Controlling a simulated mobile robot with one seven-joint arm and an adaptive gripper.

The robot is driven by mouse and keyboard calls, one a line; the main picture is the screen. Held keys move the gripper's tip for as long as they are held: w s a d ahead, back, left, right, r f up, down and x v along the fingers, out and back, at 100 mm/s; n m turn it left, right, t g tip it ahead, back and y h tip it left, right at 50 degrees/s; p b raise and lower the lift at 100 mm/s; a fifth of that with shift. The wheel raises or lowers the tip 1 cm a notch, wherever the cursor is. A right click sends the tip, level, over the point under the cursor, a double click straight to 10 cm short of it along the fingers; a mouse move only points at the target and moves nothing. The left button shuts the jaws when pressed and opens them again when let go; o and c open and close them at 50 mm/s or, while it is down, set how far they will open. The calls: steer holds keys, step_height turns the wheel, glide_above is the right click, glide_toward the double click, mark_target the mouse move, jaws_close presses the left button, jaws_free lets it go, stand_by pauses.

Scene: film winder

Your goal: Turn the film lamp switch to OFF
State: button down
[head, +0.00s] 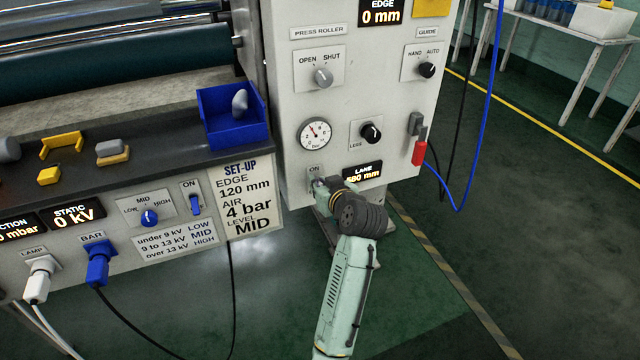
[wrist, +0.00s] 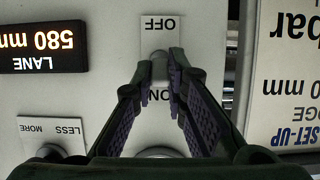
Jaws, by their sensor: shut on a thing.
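A switch (wrist: 159,57) with a small grey lever sits on a white plate marked OFF and ON, upside down in the wrist view. My gripper (wrist: 160,75) has its two dark fingers closed around the lever, one on each side. The lever is partly hidden between the fingertips, and I cannot tell clearly which end it points to. No name label for this switch shows. In the head view my gripper (head: 319,186) is at the lower left of the white machine panel, and only the ON mark of the plate (head: 314,169) shows above it.
The LANE display (head: 363,172) reads 580 mm beside the switch. A LESS/MORE knob (head: 370,133) and a pressure gauge (head: 314,134) sit above. The bench with the SET-UP card (head: 245,198) stands close on the left. A red handle (head: 419,152) and blue cable hang at right.

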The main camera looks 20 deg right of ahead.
steer(key=f+b, duration=0.1)
steer(key=b, duration=0.2)
steer(key=shift+f+t, duration=0.1)
steer(key=shift+t, duration=0.3)
steer(key=t+b, duration=0.1)
steer(key=b, duration=0.2)
steer(key=shift+s+f, duration=0.1)
steer(key=shift+f, duration=0.05)
steer(key=shift+t+b, duration=0.4)
steer(key=shift+b, duration=0.35)
steer(key=shift+r, duration=0.35)
steer(key=c, duration=1.6)
jaws_free()
steer(key=s+r, duration=0.1)
steer(key=s, duration=1.1)
steer(key=shift+d+r, duration=0.2)
steer(key=shift+r, duration=0.1)
